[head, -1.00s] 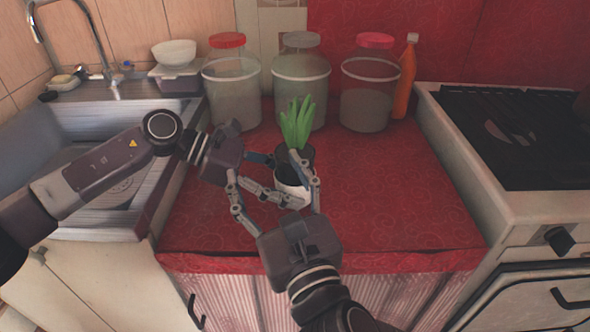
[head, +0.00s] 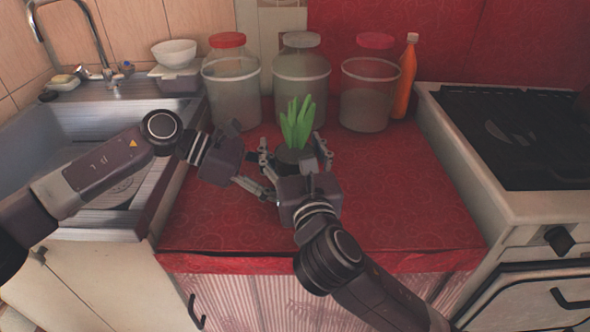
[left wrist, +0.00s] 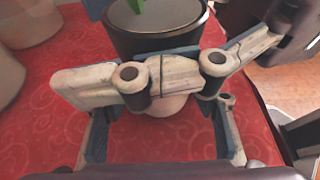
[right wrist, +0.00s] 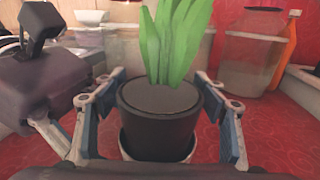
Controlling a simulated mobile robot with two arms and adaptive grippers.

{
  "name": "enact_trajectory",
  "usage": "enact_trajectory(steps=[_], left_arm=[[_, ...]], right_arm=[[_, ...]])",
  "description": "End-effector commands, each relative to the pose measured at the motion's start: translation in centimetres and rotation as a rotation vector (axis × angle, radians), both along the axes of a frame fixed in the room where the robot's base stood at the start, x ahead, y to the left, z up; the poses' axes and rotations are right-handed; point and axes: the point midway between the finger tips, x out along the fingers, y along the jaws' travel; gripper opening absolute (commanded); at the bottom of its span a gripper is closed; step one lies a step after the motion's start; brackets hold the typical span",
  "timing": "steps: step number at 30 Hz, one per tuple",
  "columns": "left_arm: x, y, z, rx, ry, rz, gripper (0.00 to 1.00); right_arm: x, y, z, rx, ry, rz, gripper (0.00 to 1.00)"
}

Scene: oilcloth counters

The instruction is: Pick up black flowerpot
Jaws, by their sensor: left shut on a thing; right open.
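The black flowerpot (head: 288,155) with a green plant (head: 297,124) sits in a white pot on the red counter, as the right wrist view shows, with the black pot (right wrist: 160,120) above the white rim (right wrist: 158,152). My right gripper (head: 295,157) is open, with one finger on each side of the black flowerpot. My left gripper (head: 264,178) is low at the left and shut on the white pot, whose pale side (left wrist: 172,106) shows in the left wrist view. The right gripper's finger partly hides this hold. In the head view the white pot is hidden.
Several tall jars, such as one with a red lid (head: 230,88), and an orange bottle (head: 405,78) stand behind the plant. The sink (head: 95,150) is at the left and the stove (head: 520,140) at the right. The red counter (head: 410,205) is clear on the right.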

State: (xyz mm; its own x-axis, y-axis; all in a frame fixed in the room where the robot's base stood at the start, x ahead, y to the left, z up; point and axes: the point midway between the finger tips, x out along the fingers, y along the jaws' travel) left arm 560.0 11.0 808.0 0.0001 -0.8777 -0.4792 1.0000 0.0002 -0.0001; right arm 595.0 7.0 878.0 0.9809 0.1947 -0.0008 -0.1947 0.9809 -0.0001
Motion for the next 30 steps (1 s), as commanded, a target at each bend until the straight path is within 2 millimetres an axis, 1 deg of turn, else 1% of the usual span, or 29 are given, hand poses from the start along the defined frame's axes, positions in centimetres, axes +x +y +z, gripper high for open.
enact_trajectory(steps=[1,4,12,27,30], left_arm=[[0.0,0.0,0.0,0.001,0.0,0.0,0.4],[0.0,0.0,0.0,0.001,0.0,0.0,0.4],[0.0,0.0,-0.1,0.001,0.0,0.0,0.4],[0.0,0.0,-0.1,0.001,0.0,0.001,0.4],[0.1,0.0,-0.1,0.001,0.0,0.002,0.4]], right_arm=[[0.7,0.1,0.1,0.0,-0.001,-0.001,0.65],[1.6,0.3,0.1,0.0,-0.001,-0.001,0.65],[1.9,0.4,0.1,0.0,-0.001,0.001,0.65],[1.8,0.4,0.0,0.0,0.0,0.001,0.1],[1.8,0.4,0.0,0.0,0.0,0.001,0.07]])
